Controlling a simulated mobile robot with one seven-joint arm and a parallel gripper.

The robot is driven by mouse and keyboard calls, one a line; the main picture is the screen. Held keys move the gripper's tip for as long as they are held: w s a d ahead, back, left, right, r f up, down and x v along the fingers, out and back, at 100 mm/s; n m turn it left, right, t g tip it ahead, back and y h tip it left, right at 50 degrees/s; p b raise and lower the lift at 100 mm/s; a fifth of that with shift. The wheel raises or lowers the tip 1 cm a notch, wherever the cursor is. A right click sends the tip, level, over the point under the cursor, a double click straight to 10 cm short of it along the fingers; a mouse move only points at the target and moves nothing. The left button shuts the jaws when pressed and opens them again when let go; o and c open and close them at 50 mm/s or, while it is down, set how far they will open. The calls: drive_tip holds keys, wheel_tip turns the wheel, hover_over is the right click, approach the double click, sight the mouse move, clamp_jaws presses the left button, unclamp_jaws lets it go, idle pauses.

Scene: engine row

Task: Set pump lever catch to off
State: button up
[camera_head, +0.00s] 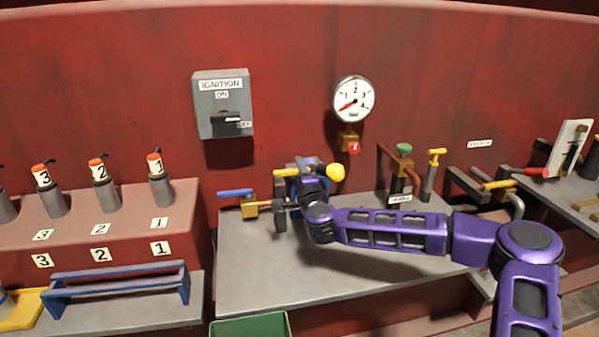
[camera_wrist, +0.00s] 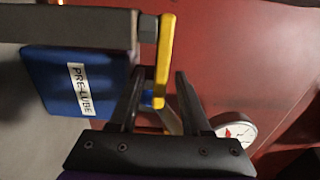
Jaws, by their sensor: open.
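The pre-lube pump shows in the wrist view as a blue block (camera_wrist: 50,88) with a PRE-LUBE label. A thick grey bar (camera_wrist: 70,24) runs beside it. A flat yellow part (camera_wrist: 166,45), which looks like the lever catch, lies across the end of this bar. My gripper (camera_wrist: 160,72) is open, with the yellow part in the gap between its fingers, nearer the left finger. I cannot tell whether they touch.
A blue-handled valve (camera_head: 236,193) is left of the pump. A white gauge (camera_head: 353,99) and the ignition box (camera_head: 222,103) are on the red wall. A green-knobbed valve (camera_head: 403,150) stands behind my arm. The bench front (camera_head: 260,280) is clear.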

clamp_jaws()
idle(1.4)
